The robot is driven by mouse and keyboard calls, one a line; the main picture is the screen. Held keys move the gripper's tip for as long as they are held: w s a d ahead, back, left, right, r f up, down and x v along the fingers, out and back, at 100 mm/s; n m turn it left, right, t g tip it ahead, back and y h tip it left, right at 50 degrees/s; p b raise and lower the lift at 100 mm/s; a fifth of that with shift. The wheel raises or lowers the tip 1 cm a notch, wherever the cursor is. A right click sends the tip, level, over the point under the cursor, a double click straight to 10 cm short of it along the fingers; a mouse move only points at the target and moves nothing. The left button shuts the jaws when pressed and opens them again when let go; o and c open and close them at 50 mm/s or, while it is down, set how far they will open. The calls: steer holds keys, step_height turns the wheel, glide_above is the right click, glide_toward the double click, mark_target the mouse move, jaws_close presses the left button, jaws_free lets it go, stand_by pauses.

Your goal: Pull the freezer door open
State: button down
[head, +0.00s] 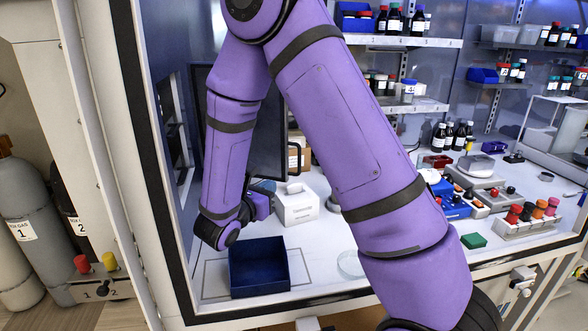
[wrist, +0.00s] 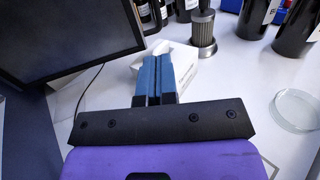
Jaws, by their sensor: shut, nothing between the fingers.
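My gripper (wrist: 155,78) shows its two blue fingers side by side, closed together with nothing between them. In the head view my gripper (head: 264,187) is low at the end of my bent purple arm, partly hidden, just left of a white box. A dark flat panel (head: 270,130) stands behind my forearm, with a dark handle-like loop at its right edge. The dark panel also shows in the wrist view (wrist: 70,35), at the upper left, apart from the fingers. I cannot tell whether this panel is the freezer door; no other freezer door is clear.
The white box (head: 297,204) stands close beyond the fingers. An empty blue tray (head: 259,288) lies in front on the white worktop. A glass dish (wrist: 297,110) is at the right. Bottles and shelves fill the back; a dark frame edges the opening.

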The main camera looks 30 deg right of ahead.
steer(key=x, duration=1.4)
steer(key=shift+w+a+f, duration=0.15)
steer(key=shift+w, duration=0.05)
